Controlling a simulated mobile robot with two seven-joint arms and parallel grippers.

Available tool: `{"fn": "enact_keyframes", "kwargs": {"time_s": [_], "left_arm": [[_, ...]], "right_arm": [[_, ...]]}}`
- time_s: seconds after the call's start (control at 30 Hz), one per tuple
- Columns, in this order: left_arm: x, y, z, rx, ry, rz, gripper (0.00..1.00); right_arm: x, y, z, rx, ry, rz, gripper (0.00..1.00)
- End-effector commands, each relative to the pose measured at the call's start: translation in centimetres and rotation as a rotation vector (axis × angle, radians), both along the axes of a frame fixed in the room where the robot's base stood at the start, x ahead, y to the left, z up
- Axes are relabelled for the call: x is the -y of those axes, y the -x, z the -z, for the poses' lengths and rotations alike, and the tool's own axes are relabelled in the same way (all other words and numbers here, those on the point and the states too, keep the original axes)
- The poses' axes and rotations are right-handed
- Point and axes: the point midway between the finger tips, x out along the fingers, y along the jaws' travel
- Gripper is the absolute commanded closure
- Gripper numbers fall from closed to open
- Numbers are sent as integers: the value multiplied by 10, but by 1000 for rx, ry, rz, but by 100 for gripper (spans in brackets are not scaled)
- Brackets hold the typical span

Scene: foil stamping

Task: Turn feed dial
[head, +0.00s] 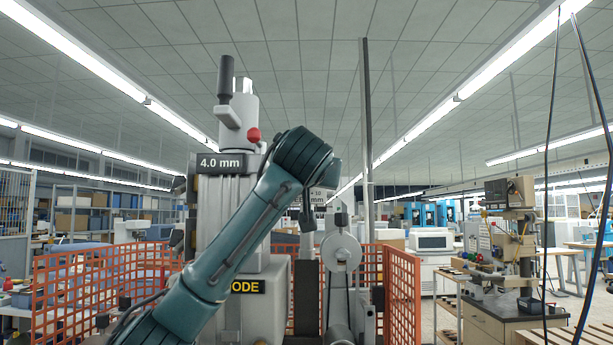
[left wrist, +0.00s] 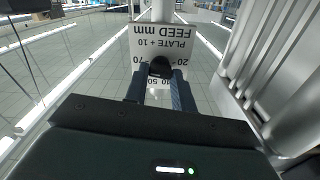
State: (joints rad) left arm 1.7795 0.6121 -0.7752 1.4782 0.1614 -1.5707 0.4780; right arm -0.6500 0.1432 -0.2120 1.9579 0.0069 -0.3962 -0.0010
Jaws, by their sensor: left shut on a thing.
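The feed dial's white plate (left wrist: 165,40) shows upside down in the left wrist view, printed "FEED mm" and "PLATE + 10" with scale numbers around a black knob (left wrist: 160,67). My left gripper (left wrist: 159,82) is shut on this knob, one finger on each side. The fingers and knob hide part of the scale, so I cannot read the setting. In the head view, my teal left arm crosses the grey stamping machine (head: 226,215), and a corner of the plate (head: 320,196) shows beside its wrist. The knob is hidden there. My right gripper is in neither view.
The machine carries a "4.0 mm" sign (head: 220,162), a red knob (head: 254,134) and a black-gripped lever (head: 226,78). A grey reel (head: 341,252) stands right of my arm. Orange mesh fences (head: 403,290) stand on both sides. A workbench (head: 505,312) is at the right.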

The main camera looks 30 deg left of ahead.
Motion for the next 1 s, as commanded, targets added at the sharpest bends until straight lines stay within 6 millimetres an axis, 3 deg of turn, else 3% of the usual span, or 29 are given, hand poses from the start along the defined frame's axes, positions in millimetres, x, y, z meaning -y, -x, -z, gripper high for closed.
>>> {"fn": "enact_keyframes", "kwargs": {"time_s": [0.47, 1.0], "left_arm": [[1, 0, 1, 40, 64, 3, 97], [0, 0, 2, 276, 453, 4, 97]], "right_arm": [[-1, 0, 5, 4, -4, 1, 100], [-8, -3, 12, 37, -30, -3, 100]]}}
